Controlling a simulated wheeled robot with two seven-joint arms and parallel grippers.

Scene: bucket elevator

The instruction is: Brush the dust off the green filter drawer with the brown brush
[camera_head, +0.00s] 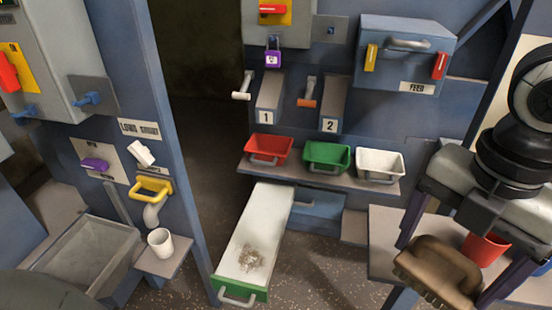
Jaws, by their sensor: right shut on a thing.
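The green filter drawer (270,215) is pulled out at bottom centre, with a long white top surface and a green front with a grey handle. A patch of grey-brown dust (248,258) lies on its white surface near the green front. My right gripper (440,270) is at the lower right, shut on the brown brush (436,268). The brush is between its two fingers, to the right of the drawer and apart from it. My left gripper is not in view.
A shelf above the drawer holds red (268,148), green (327,157) and white (380,165) bins. A red cup (485,247) stands on the right-hand table behind the gripper. A white cup (160,242) stands on a left ledge. Floor shows between drawer and table.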

